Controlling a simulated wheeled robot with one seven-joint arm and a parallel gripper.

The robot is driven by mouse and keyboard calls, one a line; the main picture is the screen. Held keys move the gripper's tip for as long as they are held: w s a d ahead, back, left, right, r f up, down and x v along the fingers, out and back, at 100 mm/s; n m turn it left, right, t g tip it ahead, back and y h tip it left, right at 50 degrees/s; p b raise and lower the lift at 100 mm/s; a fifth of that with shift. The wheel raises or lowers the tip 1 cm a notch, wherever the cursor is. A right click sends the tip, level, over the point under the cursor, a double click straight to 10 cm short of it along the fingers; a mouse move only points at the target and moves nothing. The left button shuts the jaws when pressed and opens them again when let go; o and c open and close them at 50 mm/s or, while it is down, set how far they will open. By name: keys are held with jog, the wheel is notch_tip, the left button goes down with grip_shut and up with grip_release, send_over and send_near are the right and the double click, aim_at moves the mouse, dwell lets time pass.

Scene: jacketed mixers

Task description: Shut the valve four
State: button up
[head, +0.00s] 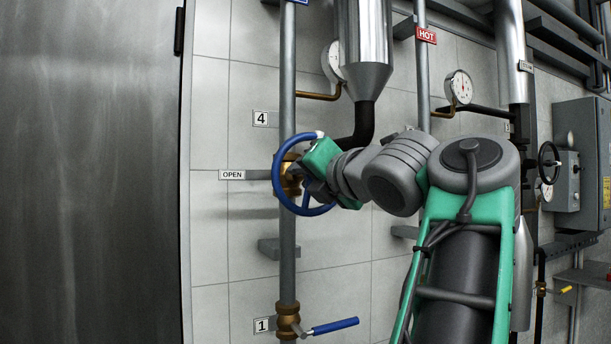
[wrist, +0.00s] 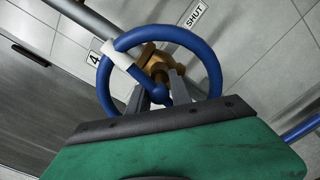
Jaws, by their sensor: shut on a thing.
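Valve four is a blue handwheel (head: 276,172) on a brass body, on a vertical grey pipe beside the "4" label (head: 261,118). In the wrist view the blue wheel (wrist: 212,64) fills the upper middle, with a white mark (wrist: 117,54) on its rim at upper left. My gripper (wrist: 160,90) has its two grey fingers inside the rim, one on each side of the blue hub and spoke, shut on the wheel. An "OPEN" plate (head: 232,175) is left of the wheel in the head view. A "SHUT" plate (wrist: 195,14) shows in the wrist view.
Below, valve 1 has a blue lever (head: 335,326) pointing right. A hopper-shaped steel vessel (head: 364,50) with a dark elbow pipe and a gauge (head: 333,61) are close above my arm. A hot pipe with a red label (head: 426,35) runs behind. A dark door (head: 85,170) stands left.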

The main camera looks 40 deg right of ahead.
grip_shut()
dwell(1.0)
dwell(1.2)
jog(key=o, duration=0.6)
grip_release()
